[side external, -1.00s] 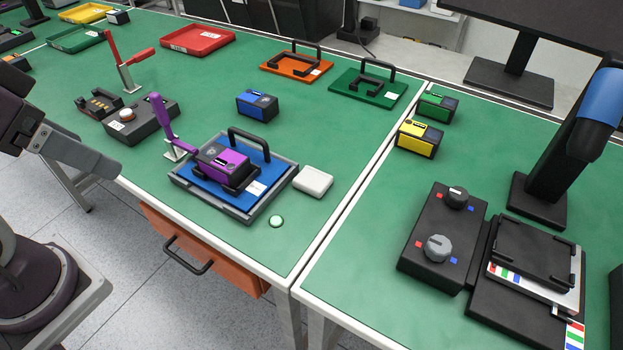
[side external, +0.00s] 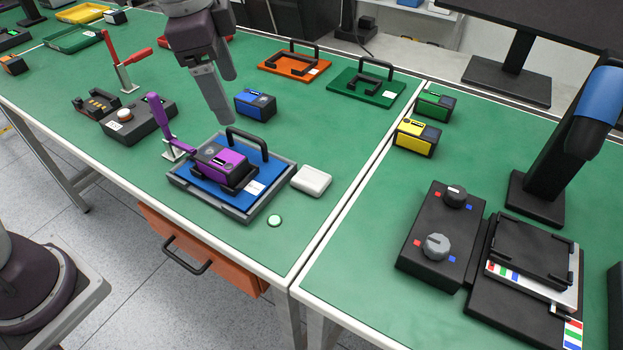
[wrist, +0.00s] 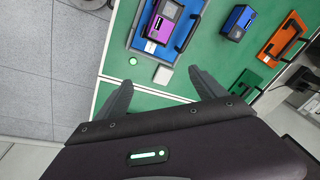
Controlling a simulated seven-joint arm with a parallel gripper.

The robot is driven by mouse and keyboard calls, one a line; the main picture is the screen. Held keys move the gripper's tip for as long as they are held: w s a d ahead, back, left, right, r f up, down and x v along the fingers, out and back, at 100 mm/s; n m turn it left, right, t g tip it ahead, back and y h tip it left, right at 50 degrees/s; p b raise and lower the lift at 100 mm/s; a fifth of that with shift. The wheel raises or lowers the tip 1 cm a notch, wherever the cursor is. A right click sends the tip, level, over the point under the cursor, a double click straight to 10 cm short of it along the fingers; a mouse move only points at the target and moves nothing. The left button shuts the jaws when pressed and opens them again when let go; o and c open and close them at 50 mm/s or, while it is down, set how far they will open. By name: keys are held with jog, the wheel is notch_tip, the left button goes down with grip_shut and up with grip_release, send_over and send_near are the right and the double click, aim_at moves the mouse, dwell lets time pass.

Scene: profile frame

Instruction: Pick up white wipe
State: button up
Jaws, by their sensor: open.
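The white wipe (side external: 311,180) is a small white block lying flat on the green table, just right of the grey tray (side external: 258,207). In the wrist view the white wipe (wrist: 163,75) shows between and beyond my fingertips. My gripper (side external: 226,101) is open and empty, in the air above the table, left of and behind the wipe in the side view. In the wrist view my gripper (wrist: 160,79) has its two fingers spread apart. Nothing hides the wipe.
The grey tray holds a blue plate with a black handle (side external: 247,143) and a purple-black device (side external: 222,164). A purple lever (side external: 160,118) stands at its left. A blue device (side external: 256,104) sits behind. A round pale green button (side external: 274,221) is near the front edge.

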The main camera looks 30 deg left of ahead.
aim_at(307, 175)
jog(key=w+d+f+m, duration=0.2)
jog(key=w+f, duration=0.1)
jog(key=f, duration=0.4)
jog(key=w+d+f+m+g, duration=0.1)
jog(key=w+d+f+m, duration=0.2)
jog(key=f, duration=0.5)
jog(key=w+d+f+m+g, duration=0.1)
jog(key=w+f, duration=0.3)
jog(key=f, duration=0.4)
jog(key=shift+w+d+f+m, duration=0.1)
jog(key=shift+w+d+m, duration=0.25)
jog(key=shift+d+m, duration=0.4)
jog(key=c, duration=1.5)
notch_tip(307, 175, up, 10)
jog(key=shift+r, duration=0.1)
jog(key=shift+c, duration=0.2)
